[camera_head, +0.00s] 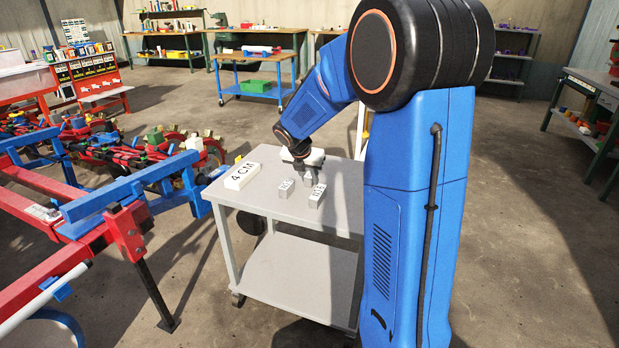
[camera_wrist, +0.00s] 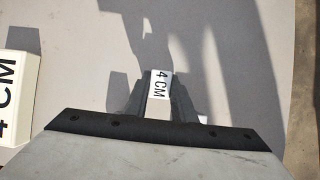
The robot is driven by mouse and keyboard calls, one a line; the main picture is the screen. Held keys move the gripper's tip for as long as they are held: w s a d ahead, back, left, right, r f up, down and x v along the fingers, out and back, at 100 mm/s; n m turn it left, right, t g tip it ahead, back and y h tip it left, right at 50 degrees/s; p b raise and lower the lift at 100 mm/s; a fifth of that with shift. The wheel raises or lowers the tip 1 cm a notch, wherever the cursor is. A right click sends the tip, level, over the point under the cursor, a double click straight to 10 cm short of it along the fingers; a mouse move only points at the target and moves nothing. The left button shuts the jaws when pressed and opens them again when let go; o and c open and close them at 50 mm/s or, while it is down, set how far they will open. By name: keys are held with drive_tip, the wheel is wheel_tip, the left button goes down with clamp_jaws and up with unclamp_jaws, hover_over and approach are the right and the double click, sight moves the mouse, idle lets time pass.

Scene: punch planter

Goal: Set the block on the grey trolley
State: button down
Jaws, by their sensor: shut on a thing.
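My gripper (camera_head: 307,177) is over the far part of the grey trolley's top (camera_head: 262,205). It is shut on a small light block marked "4 CM" (camera_wrist: 161,84), seen between the two grey fingers in the wrist view. The fingers hide part of the block. I cannot tell whether it touches the trolley top or hangs just above it. In the head view the held block is too small and covered to make out clearly.
A longer white "4 CM" block (camera_head: 243,175) lies at the trolley's left; it also shows in the wrist view (camera_wrist: 20,95). Two small grey labelled blocks (camera_head: 285,188) (camera_head: 317,195) stand in front of my gripper. A red and blue frame (camera_head: 120,210) stands left of the trolley.

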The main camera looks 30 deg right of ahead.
drive_tip(key=shift+s+f, duration=0.1)
drive_tip(key=shift+f, duration=0.25)
